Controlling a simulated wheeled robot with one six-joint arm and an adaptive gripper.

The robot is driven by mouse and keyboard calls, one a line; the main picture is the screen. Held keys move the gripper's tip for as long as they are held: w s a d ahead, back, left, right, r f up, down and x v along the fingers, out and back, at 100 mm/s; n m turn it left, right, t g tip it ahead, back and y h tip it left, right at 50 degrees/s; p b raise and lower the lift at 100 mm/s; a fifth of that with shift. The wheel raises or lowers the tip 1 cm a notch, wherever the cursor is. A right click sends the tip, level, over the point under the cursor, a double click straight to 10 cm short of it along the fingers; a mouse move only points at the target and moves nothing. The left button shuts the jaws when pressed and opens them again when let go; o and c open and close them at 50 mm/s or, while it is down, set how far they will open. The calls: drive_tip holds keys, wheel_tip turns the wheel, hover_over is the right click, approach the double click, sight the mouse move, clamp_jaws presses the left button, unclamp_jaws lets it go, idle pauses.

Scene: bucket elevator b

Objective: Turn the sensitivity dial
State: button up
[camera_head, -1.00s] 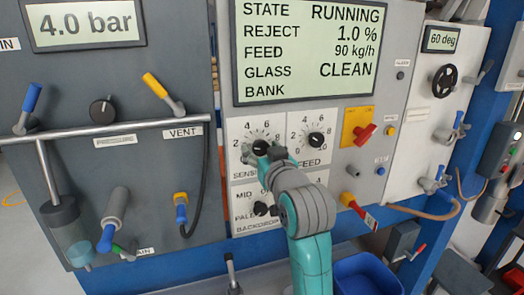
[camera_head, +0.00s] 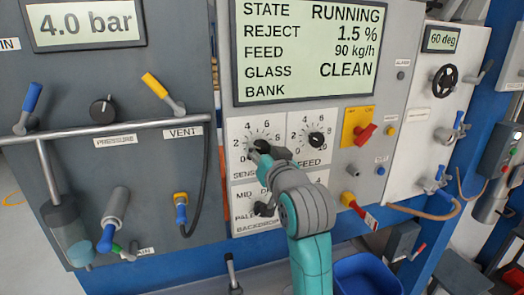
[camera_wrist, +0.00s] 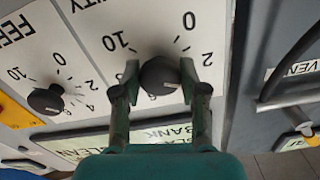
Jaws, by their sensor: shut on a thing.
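The sensitivity dial (camera_head: 260,146) is a round black knob on a white scale plate in the middle of the panel. In the wrist view the dial (camera_wrist: 158,76) sits between the two fingers of my gripper (camera_wrist: 160,70), one finger on each side. My gripper (camera_head: 254,154) is shut on the dial. In the head view the gripper and wrist cover part of its scale and label. The display (camera_head: 310,52) reads RUNNING, reject 1.5 %, feed 90 kg/h, glass CLEAN.
The feed dial (camera_head: 316,139) is close on the right, with a red switch on a yellow plate (camera_head: 359,128) beyond it. The backdrop knob (camera_head: 264,209) is just below my gripper. A grey panel (camera_head: 60,90) with levers and a rail stands left.

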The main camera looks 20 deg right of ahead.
drive_tip(key=m, duration=0.5)
drive_tip(key=shift+m, duration=0.3)
idle(0.4)
drive_tip(key=o, duration=1.1)
drive_tip(key=shift+o, duration=0.2)
drive_tip(key=s, duration=0.7)
drive_tip(key=shift+s, duration=0.25)
